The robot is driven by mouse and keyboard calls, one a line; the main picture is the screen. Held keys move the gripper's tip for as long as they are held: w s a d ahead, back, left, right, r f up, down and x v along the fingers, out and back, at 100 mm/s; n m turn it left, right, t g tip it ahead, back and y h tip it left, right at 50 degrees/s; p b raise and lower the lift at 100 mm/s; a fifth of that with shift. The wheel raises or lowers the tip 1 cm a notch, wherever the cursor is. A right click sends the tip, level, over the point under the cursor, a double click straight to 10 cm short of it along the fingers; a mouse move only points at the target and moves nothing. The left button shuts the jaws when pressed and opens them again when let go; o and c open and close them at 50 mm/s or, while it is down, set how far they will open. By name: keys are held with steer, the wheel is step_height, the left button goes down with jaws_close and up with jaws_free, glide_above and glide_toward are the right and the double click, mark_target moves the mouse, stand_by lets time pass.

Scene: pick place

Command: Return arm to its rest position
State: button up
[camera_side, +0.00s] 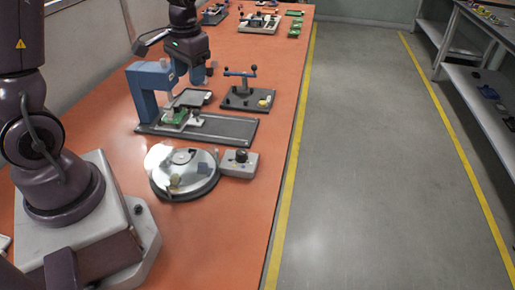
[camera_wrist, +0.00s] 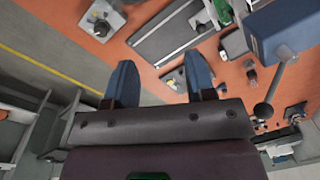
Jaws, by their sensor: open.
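My gripper (camera_side: 205,72) hangs above the orange table at the far side of the blue press, pointing down. In the wrist view its two blue fingers (camera_wrist: 160,62) are apart, with nothing held between them. The fingertips are clear of the table objects as far as I can see. The blue press (camera_side: 146,92) stands on a long dark base (camera_side: 228,129), with a green circuit board (camera_side: 175,117) near its foot. The press also shows at the upper right of the wrist view (camera_wrist: 288,28).
A black fixture with a blue-handled lever (camera_side: 242,100) stands right of my gripper. A round metal turntable (camera_side: 205,160) and a grey knob box (camera_side: 239,165) are nearer the camera. More fixtures (camera_side: 259,23) stand far back. Open table lies along the right edge.

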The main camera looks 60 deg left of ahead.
steer(key=s+d+r+m+t, duration=0.1)
steer(key=s+d+r+t, duration=0.2)
steer(key=s+d+r, duration=0.2)
steer(key=s+d+r+m+t+h, duration=0.1)
steer(key=s+d+r+m+t, duration=0.1)
steer(key=s+d+r, duration=0.3)
steer(key=d+r, duration=0.3)
steer(key=d, duration=0.3)
steer(key=shift+s+d+m+t, duration=0.25)
steer(key=shift+s+m+t, duration=0.05)
steer(key=shift+s+t, duration=0.1)
stand_by(1.3)
